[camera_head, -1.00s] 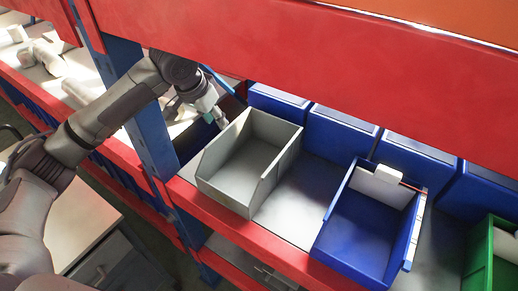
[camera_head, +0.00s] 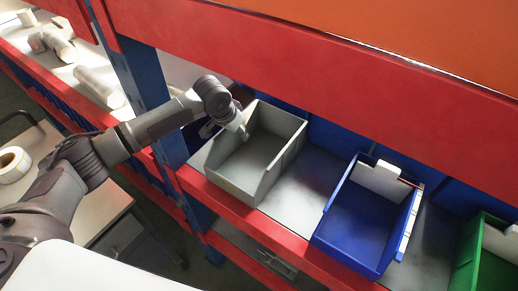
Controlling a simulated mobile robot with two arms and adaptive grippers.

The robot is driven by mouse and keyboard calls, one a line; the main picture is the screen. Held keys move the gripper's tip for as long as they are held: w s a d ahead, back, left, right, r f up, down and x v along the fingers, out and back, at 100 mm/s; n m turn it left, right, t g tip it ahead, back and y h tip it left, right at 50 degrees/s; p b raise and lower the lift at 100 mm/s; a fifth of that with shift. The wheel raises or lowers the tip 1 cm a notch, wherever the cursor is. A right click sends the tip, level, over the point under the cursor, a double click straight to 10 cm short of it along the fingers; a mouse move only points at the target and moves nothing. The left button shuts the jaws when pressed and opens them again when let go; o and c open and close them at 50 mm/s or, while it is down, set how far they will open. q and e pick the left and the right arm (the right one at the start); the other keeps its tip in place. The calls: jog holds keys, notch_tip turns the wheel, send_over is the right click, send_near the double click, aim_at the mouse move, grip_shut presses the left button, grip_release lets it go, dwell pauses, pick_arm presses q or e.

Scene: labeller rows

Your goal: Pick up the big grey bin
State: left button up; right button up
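The big grey bin (camera_head: 268,160) stands upright on the grey shelf, at its left end near the blue post. It is open at the top and looks empty. My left gripper (camera_head: 225,132) is at the bin's left wall. Its fingers look spread apart, one at the wall's rim and one outside the bin on the left. Whether they touch the wall is not clear. My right gripper is out of view.
A blue bin (camera_head: 365,222) with a white piece in it stands right of the grey bin, across a bare stretch of shelf. A green bin (camera_head: 485,258) is at the far right. A red beam (camera_head: 330,85) hangs above, and a blue post (camera_head: 143,75) stands left.

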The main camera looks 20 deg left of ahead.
pick_arm(q)
grip_shut()
jog(key=shift+r, duration=0.2)
dwell(0.4)
